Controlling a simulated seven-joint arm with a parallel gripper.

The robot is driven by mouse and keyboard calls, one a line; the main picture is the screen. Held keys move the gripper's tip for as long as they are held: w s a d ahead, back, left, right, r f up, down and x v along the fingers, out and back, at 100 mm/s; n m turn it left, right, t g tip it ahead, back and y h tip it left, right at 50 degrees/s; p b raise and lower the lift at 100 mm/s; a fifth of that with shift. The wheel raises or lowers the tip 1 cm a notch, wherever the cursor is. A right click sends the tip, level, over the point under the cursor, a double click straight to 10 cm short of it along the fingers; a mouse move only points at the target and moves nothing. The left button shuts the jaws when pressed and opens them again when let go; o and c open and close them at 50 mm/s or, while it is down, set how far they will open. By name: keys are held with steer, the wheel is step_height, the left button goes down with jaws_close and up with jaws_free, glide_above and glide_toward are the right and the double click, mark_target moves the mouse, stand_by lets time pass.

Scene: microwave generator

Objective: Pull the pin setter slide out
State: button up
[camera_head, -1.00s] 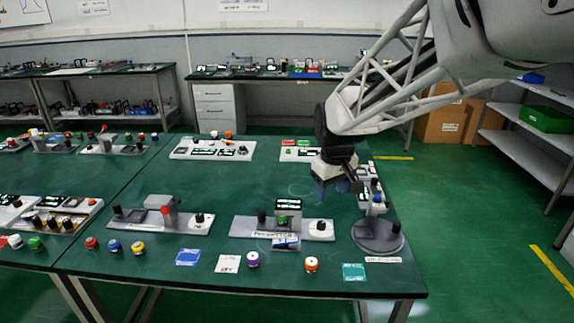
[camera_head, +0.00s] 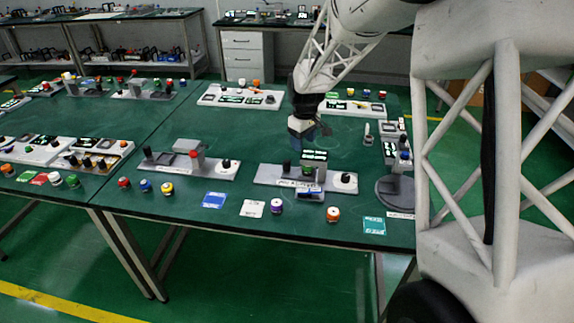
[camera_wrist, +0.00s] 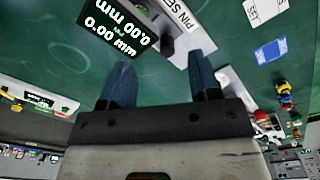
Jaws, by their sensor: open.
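A grey-white device with a lit display (camera_head: 315,155) stands near the front of the table in the head view, and I take it to be the pin setter (camera_head: 268,174). It has a dark knob (camera_head: 287,168) at left and a black-knobbed round white part (camera_head: 345,178) at right. In the wrist view, its label (camera_wrist: 186,16) reads "PIN SE…" and its display (camera_wrist: 118,26) reads 0.00 mm. Which part is the slide I cannot tell. My gripper (camera_head: 306,134) is above and behind the device, its blue fingers (camera_wrist: 162,76) apart and empty.
A grey device with a red knob (camera_head: 196,153) stands to the left, a round grey base (camera_head: 396,192) to the right. Coloured knobs (camera_head: 277,206) and cards (camera_head: 213,200) lie along the front edge.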

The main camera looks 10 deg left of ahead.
steer(key=n, duration=0.2)
glide_above(286, 161)
step_height(286, 161, down, 7)
steer(key=shift+w+r, duration=0.1)
steer(key=shift+w, duration=0.05)
steer(key=shift+d, duration=0.1)
steer(key=shift+f, duration=3.9)
steer(key=shift+c, duration=0.5)
jaws_close()
